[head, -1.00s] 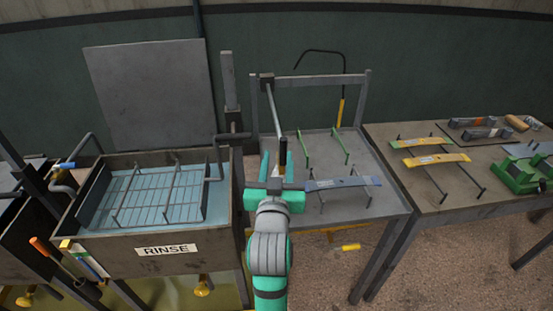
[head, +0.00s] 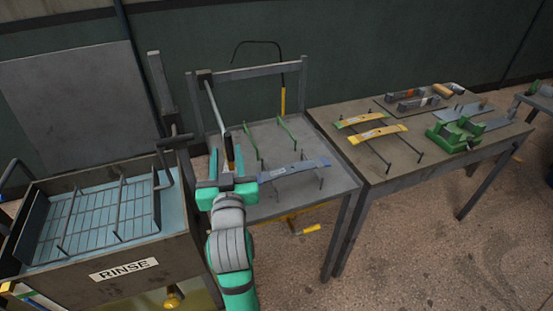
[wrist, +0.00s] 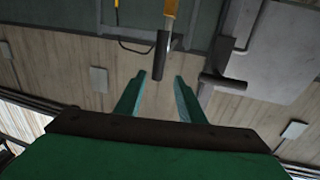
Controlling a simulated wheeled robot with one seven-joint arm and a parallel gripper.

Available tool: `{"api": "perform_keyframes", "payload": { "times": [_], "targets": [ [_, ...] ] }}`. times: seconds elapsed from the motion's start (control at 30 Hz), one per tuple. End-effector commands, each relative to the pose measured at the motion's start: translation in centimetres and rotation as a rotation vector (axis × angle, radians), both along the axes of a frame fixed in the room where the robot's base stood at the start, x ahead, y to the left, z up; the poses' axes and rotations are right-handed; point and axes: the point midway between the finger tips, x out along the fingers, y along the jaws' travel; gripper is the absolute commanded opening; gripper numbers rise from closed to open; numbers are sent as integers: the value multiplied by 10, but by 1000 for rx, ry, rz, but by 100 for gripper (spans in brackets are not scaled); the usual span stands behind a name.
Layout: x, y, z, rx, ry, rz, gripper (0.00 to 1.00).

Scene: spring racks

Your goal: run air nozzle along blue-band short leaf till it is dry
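A blue leaf (head: 296,169) lies across dark pegs on the grey table in the middle of the head view. My gripper (head: 226,170) is to the left of the leaf, over the table's left edge. In the wrist view my gripper (wrist: 159,77) has its two green fingers spread apart. A black-ended tool with an orange-yellow part (wrist: 161,55) shows just past the fingertips; I cannot tell whether it lies between them. It also shows in the head view (head: 229,150), below a grey bar. Which tool is the air nozzle is not clear. Wetness cannot be made out.
A rinse tank (head: 110,262) with a wire rack stands at left. A frame (head: 250,71) rises behind the grey table, with a yellow-handled wand (head: 283,99) on a dark hose. The right table (head: 345,152) holds two yellow leaves (head: 361,120) and a green fixture (head: 455,134).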

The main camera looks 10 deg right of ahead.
Motion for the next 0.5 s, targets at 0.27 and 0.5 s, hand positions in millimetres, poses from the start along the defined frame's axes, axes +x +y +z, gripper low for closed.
{"api": "perform_keyframes", "payload": {
  "times": [0.27, 0.5],
  "targets": [
    [10, -3, 1, 0, 2, -2, 36],
    [48, -2, 2, 0, 1, -3, 36]
  ]
}}
